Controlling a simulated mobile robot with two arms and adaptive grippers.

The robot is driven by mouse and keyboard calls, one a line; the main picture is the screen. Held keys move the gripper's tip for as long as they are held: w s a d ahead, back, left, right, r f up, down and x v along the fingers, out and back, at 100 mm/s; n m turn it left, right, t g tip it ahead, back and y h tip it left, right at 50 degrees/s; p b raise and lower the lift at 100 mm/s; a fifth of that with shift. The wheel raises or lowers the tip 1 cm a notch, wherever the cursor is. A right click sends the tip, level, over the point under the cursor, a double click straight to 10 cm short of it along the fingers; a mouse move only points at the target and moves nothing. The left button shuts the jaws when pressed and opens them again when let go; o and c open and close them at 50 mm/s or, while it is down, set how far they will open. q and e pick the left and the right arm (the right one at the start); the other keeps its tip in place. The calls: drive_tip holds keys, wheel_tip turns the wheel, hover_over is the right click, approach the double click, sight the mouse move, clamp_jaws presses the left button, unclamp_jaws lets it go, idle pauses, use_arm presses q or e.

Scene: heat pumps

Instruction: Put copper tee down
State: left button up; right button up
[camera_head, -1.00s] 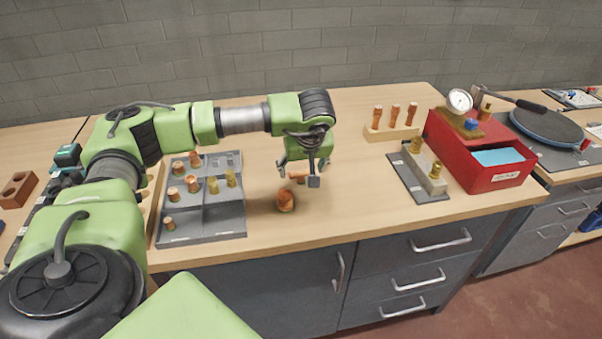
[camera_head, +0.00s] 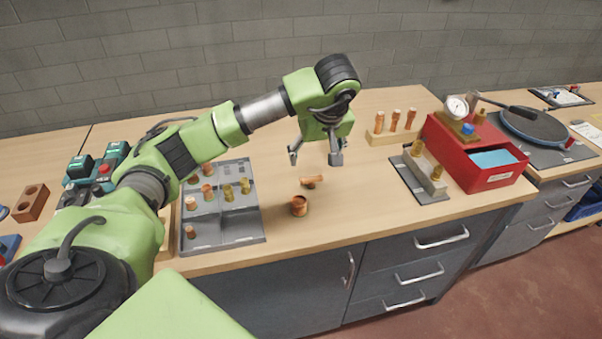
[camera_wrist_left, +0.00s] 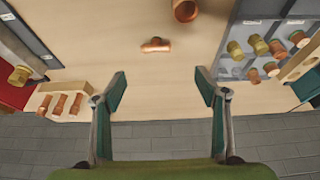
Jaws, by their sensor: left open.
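The copper tee (camera_head: 312,181) lies on the bare wooden bench top, just behind a larger copper fitting (camera_head: 299,206). My left gripper (camera_head: 316,160) is open and empty, raised above and behind the tee, apart from it. In the left wrist view the tee (camera_wrist_left: 156,45) lies on the wood beyond my open fingertips (camera_wrist_left: 160,82), with nothing between the fingers. The larger copper fitting (camera_wrist_left: 186,10) is cut off by the top edge there. My right gripper is not in view.
A grey sorting tray (camera_head: 240,225) with copper and brass fittings is left of the tee. A wooden rack (camera_head: 393,135) with copper pieces, a grey plate with brass fittings (camera_head: 437,172) and a red box (camera_head: 495,178) stand to the right. Bare bench lies between.

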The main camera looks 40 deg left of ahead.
sight(311, 177)
use_arm(q)
drive_tip(key=p+x, duration=0.1)
drive_tip(key=x, duration=0.3)
drive_tip(key=p+x, duration=0.1)
drive_tip(key=x, duration=0.3)
drive_tip(key=shift+w+d+f, duration=0.15)
drive_tip(key=shift+w+d, duration=0.05)
drive_tip(key=shift+w, duration=0.1)
drive_tip(key=p+x, duration=0.1)
drive_tip(key=x, duration=0.2)
drive_tip(key=shift+w+a+f+p, duration=0.1)
drive_tip(key=shift+f+p, duration=0.2)
drive_tip(key=shift+p, duration=0.05)
drive_tip(key=shift+a+f, duration=0.1)
drive_tip(key=shift+f, duration=0.25)
drive_tip(key=shift+c, duration=0.7)
drive_tip(key=c, duration=1.1)
drive_tip(key=shift+o, duration=0.2)
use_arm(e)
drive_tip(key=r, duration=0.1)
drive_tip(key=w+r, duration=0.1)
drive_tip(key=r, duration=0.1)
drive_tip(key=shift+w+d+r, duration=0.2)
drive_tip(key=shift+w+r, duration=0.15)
